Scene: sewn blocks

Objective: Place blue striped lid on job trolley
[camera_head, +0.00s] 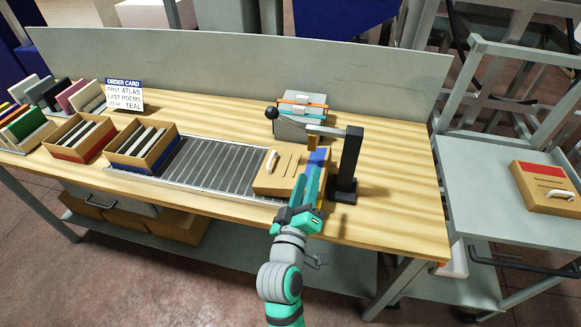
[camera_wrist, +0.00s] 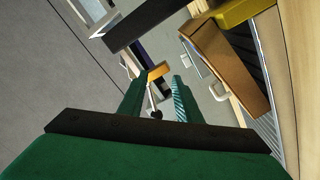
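The blue striped lid (camera_head: 272,178) is a light wooden slab with a white handle and slots. It lies at the right end of the roller conveyor, its blue stripe partly hidden by my gripper (camera_head: 314,172). My gripper is over the lid's right side, fingers pointing toward the back of the bench. In the wrist view, my gripper's fingers (camera_wrist: 163,78) stand apart with no lid between them. A brown wooden piece with a pale handle (camera_wrist: 224,66) is to their right. The job trolley (camera_head: 465,170) stands right of the bench, its grey top carrying a red striped lid (camera_head: 548,185).
A black post with an arm (camera_head: 346,165) stands close right of my gripper. A grey device with a black knob (camera_head: 298,118) is behind it. Wooden boxes of panels (camera_head: 142,147) stand left of the conveyor (camera_head: 215,165). The trolley's near-left top is bare.

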